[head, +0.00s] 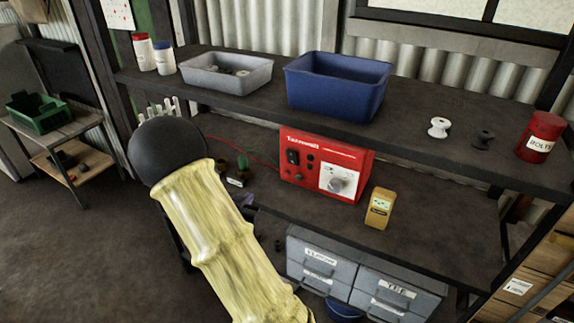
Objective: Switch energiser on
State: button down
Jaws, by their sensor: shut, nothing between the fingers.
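The energiser (354,160) is a red box on the lower shelf of the bench, under the front of the upper shelf. My yellow-sleeved arm reaches up from the bottom to a dark round joint at the left. I cannot make out my gripper; the arm may hide it.
A yellow device (379,208) stands right of the energiser. Small items lie to its left, partly behind my arm. The upper shelf (410,105) overhangs, bearing a grey tray (227,82), a blue bin (335,98) and a red tub (538,137). Grey drawers (320,262) sit below.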

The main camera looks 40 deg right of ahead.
aim_at(291, 154)
jog(key=s+d+h, duration=0.1)
jog(key=h, duration=0.1)
jog(key=s+d+r+m+g+h, duration=0.1)
jog(key=h, duration=0.1)
jog(key=s+d+r+m+h+b, duration=0.1)
jog(key=h, duration=0.2)
jog(key=shift+s+d, duration=0.2)
jog(key=shift+d, duration=0.05)
jog(key=shift+d, duration=0.1)
jog(key=p+x, duration=0.4)
jog(key=x, duration=1)
